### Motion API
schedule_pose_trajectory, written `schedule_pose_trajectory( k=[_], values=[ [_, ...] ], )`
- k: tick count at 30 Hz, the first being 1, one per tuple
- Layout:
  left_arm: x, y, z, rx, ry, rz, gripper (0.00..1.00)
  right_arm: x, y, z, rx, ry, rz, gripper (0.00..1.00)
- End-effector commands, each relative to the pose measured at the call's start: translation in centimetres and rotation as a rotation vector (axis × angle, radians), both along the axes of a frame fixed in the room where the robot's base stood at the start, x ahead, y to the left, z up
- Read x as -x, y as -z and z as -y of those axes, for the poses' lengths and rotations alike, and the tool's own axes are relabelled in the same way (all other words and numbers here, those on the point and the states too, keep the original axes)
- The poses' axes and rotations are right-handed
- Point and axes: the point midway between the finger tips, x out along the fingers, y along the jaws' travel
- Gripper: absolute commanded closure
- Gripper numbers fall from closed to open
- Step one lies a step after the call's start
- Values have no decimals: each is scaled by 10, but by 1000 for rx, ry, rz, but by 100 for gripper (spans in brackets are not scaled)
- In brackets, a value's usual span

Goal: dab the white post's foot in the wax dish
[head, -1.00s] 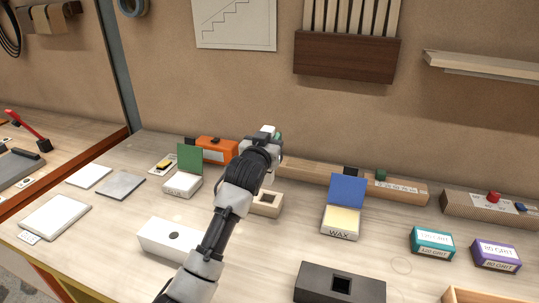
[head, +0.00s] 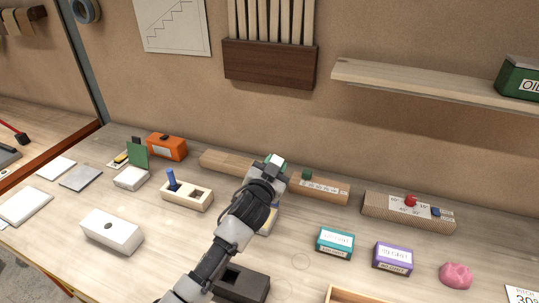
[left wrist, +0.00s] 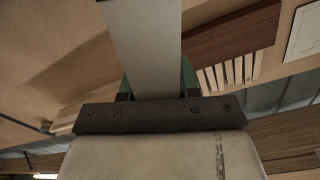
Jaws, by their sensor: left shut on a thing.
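My left gripper (head: 273,168) is over the middle of the bench. In the left wrist view it is shut on a pale, flat-sided post, the white post (left wrist: 145,45), which runs from between the green-edged fingers out of the top of the picture. The post's foot is not in view there. In the head view my arm hides most of the post. The wax dish (head: 267,224) is mostly hidden behind my left forearm; only a pale edge shows. I cannot tell the gap between post and dish. My right gripper is not in view.
A pale wooden block (head: 187,196) with square sockets holds a blue post (head: 171,179). Wooden bars line the back.

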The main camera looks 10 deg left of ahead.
Motion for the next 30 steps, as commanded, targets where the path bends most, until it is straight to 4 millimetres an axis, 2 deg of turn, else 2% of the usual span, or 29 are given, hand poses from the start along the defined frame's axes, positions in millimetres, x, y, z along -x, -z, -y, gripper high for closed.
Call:
schedule_pose_trajectory(
  k=[8, 18, 30],
  values=[
    [0, 21, 0, 0, 1, 0, 92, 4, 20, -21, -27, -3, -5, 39],
    [0, 56, 0, 0, 0, 0, 92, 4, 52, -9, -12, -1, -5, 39],
    [0, 59, 0, 0, 0, 0, 92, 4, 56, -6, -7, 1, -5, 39]
  ],
)
